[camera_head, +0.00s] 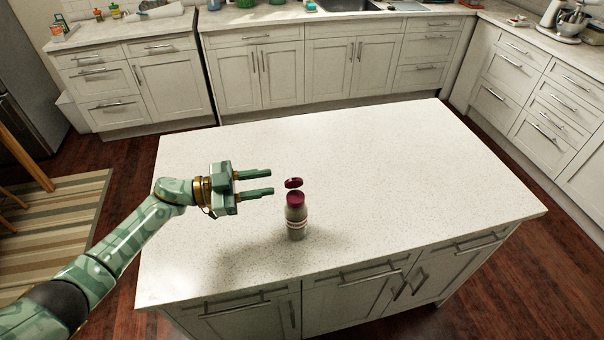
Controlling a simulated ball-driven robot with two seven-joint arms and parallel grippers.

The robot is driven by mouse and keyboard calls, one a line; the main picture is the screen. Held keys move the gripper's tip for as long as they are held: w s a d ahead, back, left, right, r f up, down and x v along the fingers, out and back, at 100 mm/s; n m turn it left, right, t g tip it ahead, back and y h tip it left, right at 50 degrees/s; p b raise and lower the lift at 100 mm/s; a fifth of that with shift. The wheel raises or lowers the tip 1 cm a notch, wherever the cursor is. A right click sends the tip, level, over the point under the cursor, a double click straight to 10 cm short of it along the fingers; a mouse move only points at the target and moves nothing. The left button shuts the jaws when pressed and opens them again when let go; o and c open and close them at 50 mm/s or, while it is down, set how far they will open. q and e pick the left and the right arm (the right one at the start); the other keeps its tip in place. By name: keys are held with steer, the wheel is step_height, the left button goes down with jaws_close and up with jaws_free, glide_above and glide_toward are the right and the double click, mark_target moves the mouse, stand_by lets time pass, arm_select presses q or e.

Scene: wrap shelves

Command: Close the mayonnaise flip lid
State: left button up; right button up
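The mayonnaise bottle (296,224) stands upright on the white speckled island top, toward its front edge. It has a grey-beige body with light bands and a dark red cap. Its flip lid (294,183) is dark red and stands raised above the cap, open. My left gripper (272,182) comes in from the left, with its two green fingers pointing right. The fingers are apart with nothing seen between them. Their tips are just left of the lid and cap; I cannot tell whether they touch. My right gripper is not in view.
The island top (400,180) is otherwise bare, with wide free room right of and behind the bottle. Its front edge is close in front of the bottle. White cabinets with counters line the back and right, beyond a wooden floor.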

mark_target(302, 181)
arm_select(q)
steer(key=x, duration=0.9)
steer(key=shift+d, duration=0.25)
jaws_close()
